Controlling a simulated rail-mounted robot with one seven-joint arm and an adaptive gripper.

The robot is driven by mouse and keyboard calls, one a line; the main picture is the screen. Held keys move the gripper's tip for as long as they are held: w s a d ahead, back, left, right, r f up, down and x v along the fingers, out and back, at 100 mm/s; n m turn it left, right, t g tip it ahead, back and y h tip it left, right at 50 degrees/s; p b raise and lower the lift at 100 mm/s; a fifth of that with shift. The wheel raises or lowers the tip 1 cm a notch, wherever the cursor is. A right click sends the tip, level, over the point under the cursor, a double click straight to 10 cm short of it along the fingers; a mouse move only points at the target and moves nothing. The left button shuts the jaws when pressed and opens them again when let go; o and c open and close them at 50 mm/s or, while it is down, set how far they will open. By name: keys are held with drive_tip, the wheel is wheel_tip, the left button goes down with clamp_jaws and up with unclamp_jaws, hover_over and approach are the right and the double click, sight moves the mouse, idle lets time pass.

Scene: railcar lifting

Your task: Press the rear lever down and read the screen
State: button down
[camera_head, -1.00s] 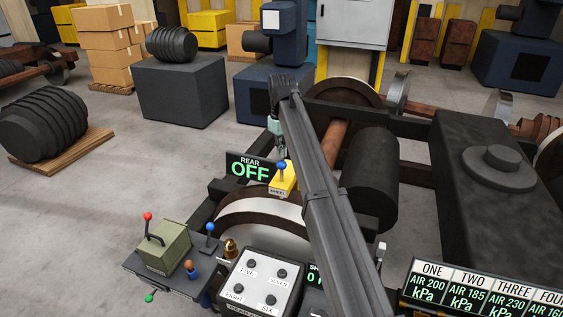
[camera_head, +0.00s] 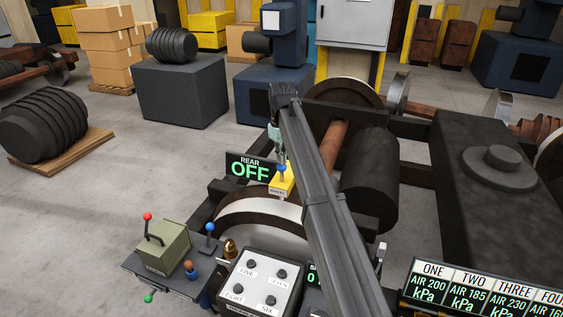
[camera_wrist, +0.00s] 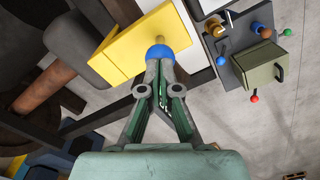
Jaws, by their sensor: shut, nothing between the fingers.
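The rear screen (camera_head: 250,168) reads "REAR OFF" in green on black. Beside it on the right stands a yellow box (camera_head: 283,182) with a label on its front and a blue ball knob (camera_head: 282,168) on top, apparently the rear lever. My gripper (camera_head: 281,156) points down right above the knob. In the wrist view the shut fingertips (camera_wrist: 160,64) are at the blue knob (camera_wrist: 160,52), touching or nearly so, with nothing between them. The yellow box (camera_wrist: 125,48) lies beyond.
A panel with an olive box and red-knobbed lever (camera_head: 165,247) and a blue-knobbed lever (camera_head: 209,231) is at the lower left. A white button box (camera_head: 262,283) is in front. Pressure displays (camera_head: 480,290) stand lower right. Wheels and axles lie around my arm.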

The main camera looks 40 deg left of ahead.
drive_tip(key=shift+f+b, duration=0.3)
drive_tip(key=shift+f, duration=1.1)
drive_tip(key=shift+r, duration=0.1)
drive_tip(key=shift+r+p, duration=1.7)
drive_tip(key=shift+r, duration=1.75)
